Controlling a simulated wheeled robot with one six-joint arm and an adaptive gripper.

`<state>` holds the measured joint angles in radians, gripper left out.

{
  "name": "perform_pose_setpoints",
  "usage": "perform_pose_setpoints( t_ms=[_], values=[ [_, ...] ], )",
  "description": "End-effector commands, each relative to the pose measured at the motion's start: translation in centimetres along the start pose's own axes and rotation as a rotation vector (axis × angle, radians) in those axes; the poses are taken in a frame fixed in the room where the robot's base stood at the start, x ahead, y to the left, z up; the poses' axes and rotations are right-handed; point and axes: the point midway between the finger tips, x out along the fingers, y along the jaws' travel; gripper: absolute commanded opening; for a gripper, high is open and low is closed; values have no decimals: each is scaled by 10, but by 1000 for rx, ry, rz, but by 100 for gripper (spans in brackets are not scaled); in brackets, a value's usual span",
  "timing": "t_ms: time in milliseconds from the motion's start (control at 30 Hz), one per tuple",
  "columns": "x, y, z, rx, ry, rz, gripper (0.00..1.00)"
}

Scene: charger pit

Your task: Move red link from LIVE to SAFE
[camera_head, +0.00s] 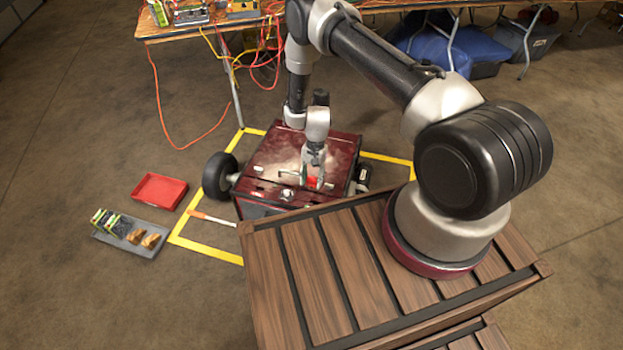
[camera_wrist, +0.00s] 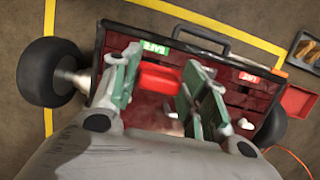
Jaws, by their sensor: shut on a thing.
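The red link (camera_wrist: 160,78) is a small bright red block between the two green-padded fingers of my gripper (camera_wrist: 158,88) in the wrist view. My gripper is shut on it. In the head view my gripper (camera_head: 313,172) points down over the dark red wheeled machine (camera_head: 270,160), with a bit of red at its tips. In the wrist view the green SAFE label (camera_wrist: 155,47) is just beyond the link. The red LIVE label (camera_wrist: 248,77) is to the right, outside the fingers. Whether the link touches a slot is hidden.
A red tray (camera_head: 160,191) and a grey tray (camera_head: 150,250) with small parts lie on the floor at left. The machine has a black handle (camera_wrist: 190,35) and a black wheel (camera_head: 220,175). Yellow tape surrounds it. A table (camera_head: 170,30) with cables stands behind.

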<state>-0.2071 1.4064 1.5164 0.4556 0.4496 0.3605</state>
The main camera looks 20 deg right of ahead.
Motion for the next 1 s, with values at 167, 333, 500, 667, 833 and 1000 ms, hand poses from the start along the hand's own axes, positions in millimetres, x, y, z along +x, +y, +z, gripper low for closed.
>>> perform_pose_setpoints(
  t_ms=[167, 333, 500, 667, 833, 1000],
  values=[
    [7, 1, -1, 0, -2, 2, 20],
    [25, 1, -6, 0, -2, 2, 20],
    [48, 1, -12, 0, -2, 2, 20],
    [66, 1, -17, 0, -2, 2, 20],
    [80, 1, -21, -1, -2, 2, 20],
    [86, 1, -23, -1, -1, 1, 20]
  ],
)
